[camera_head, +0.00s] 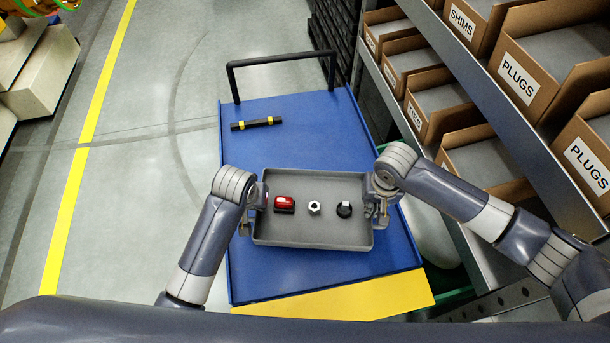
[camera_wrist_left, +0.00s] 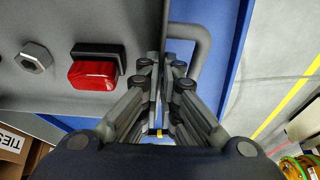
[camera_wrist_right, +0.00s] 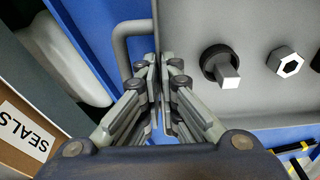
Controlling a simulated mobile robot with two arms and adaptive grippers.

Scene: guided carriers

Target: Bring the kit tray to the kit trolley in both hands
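The grey kit tray (camera_head: 312,231) is over the front part of the blue kit trolley (camera_head: 305,125); whether it touches the deck I cannot tell. In it are a red block (camera_head: 284,203), a silver hex nut (camera_head: 314,208) and a black round part with a square grey stem (camera_head: 344,210). My left gripper (camera_head: 260,199) is shut on the tray's left wall, beside a bar handle (camera_wrist_left: 204,50). My right gripper (camera_head: 370,192) is shut on the right wall, beside the other handle (camera_wrist_right: 121,45).
A black bar with yellow bands (camera_head: 256,123) lies on the trolley's far left, below its black push handle (camera_head: 280,60). Shelves with cardboard bins (camera_head: 475,120) stand close on the right. Open floor (camera_head: 150,180) lies to the left.

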